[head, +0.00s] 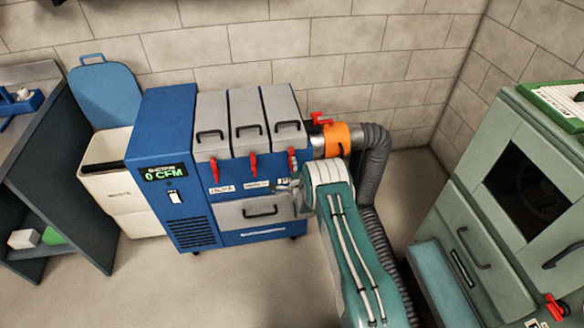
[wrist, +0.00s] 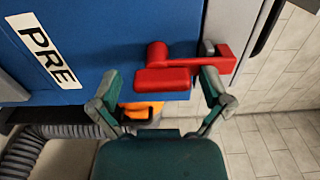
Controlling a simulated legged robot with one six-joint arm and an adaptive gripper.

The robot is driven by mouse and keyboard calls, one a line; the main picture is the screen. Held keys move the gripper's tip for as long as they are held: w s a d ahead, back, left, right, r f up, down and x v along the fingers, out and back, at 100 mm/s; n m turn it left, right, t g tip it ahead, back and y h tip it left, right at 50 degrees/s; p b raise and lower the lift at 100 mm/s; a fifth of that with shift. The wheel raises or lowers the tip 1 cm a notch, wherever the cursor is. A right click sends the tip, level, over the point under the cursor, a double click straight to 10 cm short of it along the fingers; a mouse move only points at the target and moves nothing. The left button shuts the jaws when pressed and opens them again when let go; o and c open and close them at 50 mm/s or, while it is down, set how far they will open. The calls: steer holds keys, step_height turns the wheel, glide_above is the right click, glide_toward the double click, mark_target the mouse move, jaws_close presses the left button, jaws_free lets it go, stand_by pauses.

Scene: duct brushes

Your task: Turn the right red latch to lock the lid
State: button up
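The right red latch (head: 292,159) hangs on the blue machine's front below the right grey lid (head: 281,108), which is down. In the wrist view the red latch (wrist: 185,72) fills the space ahead of my gripper, with a grey catch (wrist: 208,47) beside its bar. My gripper (wrist: 161,80) is open, with one finger on each side of the latch's handle. I cannot tell whether either finger touches it. In the head view my gripper (head: 287,188) is just below the right latch, and its fingers are small and partly hidden by my wrist.
Two other red latches (head: 226,167) (head: 252,164) hang to the left. An orange collar (head: 337,140) with a red handle (head: 321,118) and a grey hose (head: 373,160) stand close on the right. A green cabinet (head: 470,235) stands farther right. Floor is clear in front.

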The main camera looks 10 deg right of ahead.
steer(key=shift+a, duration=0.1)
steer(key=shift+s, duration=0.6)
steer(key=s, duration=1)
steer(key=shift+s, duration=0.4)
